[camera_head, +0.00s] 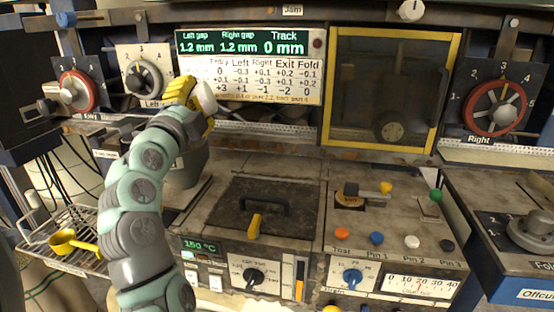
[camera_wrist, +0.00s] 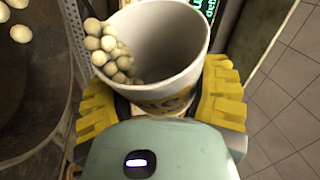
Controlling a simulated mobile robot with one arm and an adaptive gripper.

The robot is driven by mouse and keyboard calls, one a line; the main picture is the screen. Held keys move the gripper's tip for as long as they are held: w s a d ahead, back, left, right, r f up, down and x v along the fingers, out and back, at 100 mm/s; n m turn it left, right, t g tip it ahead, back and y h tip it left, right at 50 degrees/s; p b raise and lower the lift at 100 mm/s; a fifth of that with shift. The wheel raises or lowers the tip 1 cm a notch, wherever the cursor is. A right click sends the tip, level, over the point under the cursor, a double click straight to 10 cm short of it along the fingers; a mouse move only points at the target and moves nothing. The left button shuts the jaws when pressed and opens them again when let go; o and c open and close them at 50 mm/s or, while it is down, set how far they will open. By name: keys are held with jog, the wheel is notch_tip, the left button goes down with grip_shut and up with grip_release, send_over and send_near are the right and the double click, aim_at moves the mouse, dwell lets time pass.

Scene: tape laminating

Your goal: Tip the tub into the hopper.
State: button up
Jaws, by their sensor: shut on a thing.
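My gripper (camera_head: 194,106) is shut on a pale tub (camera_wrist: 184,88), with a yellow finger on each side of it in the wrist view. The tub is tilted toward the left of the wrist view. Cream pellets (camera_wrist: 112,52) are bunched against its left wall, up to the rim. The hopper (camera_wrist: 30,110), a dark round bin, is left of and below the tub there. Several loose pellets (camera_wrist: 20,33) show over the hopper; I cannot tell whether they are falling or lying. In the head view the hopper (camera_head: 190,168) is grey and partly hidden by my arm.
A panel with a display (camera_head: 250,68) stands right behind the tub. A left dial (camera_head: 142,75) is close by. A hot plate cover with a handle (camera_head: 255,205) lies right of the hopper. A yellow scoop (camera_head: 66,241) rests on a wire rack at the left.

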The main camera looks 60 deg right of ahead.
jog(key=shift+w+a+r+n+b, duration=0.1)
jog(key=shift+r+n+b, duration=0.05)
jog(key=shift+n+b, duration=0.3)
dwell(0.4)
jog(key=shift+r+p, duration=0.1)
jog(key=shift+p, duration=0.2)
